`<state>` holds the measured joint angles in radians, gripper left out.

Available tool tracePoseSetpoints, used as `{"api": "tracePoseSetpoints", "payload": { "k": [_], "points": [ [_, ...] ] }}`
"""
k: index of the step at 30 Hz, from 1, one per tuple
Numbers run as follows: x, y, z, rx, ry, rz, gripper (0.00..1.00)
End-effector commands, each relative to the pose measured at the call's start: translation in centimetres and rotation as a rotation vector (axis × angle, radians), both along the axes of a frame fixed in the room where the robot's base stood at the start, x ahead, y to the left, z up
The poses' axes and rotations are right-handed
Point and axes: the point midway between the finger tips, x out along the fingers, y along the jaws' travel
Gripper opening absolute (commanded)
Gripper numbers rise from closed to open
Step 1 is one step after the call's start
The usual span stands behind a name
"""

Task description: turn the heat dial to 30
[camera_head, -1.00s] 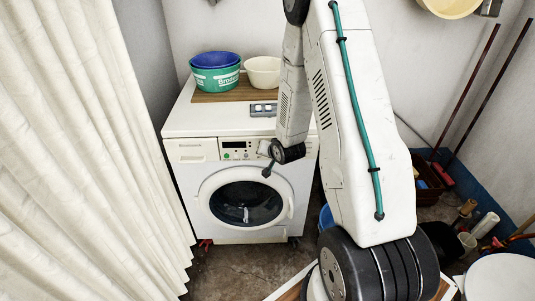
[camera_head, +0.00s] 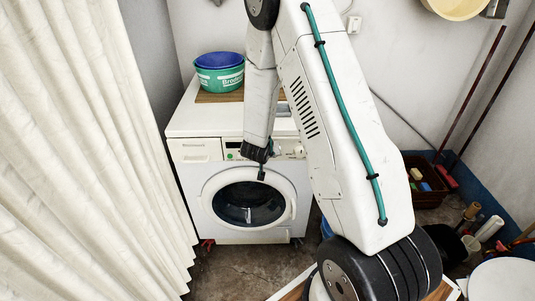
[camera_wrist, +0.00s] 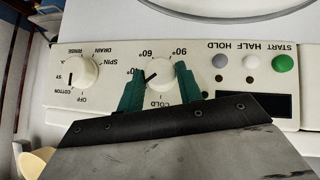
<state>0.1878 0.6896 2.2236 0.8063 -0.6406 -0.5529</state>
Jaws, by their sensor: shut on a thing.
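The heat dial (camera_wrist: 160,77) is a round cream knob on the washing machine's control panel (camera_wrist: 110,110). In the wrist view, my gripper (camera_wrist: 159,84) has its green fingers on both sides of the dial, shut on it. A dark pointer mark on the dial faces the left side, near a label partly hidden by a finger. The labels 60, 90 and COLD show around it; 30 cannot be read. In the head view, the gripper (camera_head: 261,172) is small and dark in front of the washing machine (camera_head: 190,180), and my arm hides the heat dial.
A programme dial (camera_wrist: 75,72) sits left of the heat dial. Several buttons, one green (camera_wrist: 284,63), lie to the right. Blue and green tubs (camera_head: 218,76) stand on the machine. A curtain (camera_head: 70,150) hangs at left; clutter fills the right corner.

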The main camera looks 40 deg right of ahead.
Motion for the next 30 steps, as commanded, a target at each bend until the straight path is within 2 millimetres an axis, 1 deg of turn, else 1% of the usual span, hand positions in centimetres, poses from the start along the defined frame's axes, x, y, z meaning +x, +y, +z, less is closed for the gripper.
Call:
{"api": "tracePoseSetpoints", "payload": {
  "k": [1, 14, 15, 16, 17, 26, 30],
  "points": [
    [0.2, 0.1, 0.2, -0.007, -0.002, 0.003, 0.13],
    [0.3, 0.0, 0.2, -0.015, 0.002, 0.004, 0.13],
    [0.3, 0.0, 0.2, -0.014, 0.002, 0.004, 0.44],
    [0.3, 0.0, 0.2, -0.014, 0.002, 0.004, 0.52],
    [0.3, 0.0, 0.2, -0.014, 0.002, 0.004, 0.57],
    [0.1, 0.1, 0.2, -0.013, 0.004, 0.002, 0.57],
    [-0.5, 1.0, 1.3, -0.012, 0.003, 0.003, 0.57]
  ]
}}
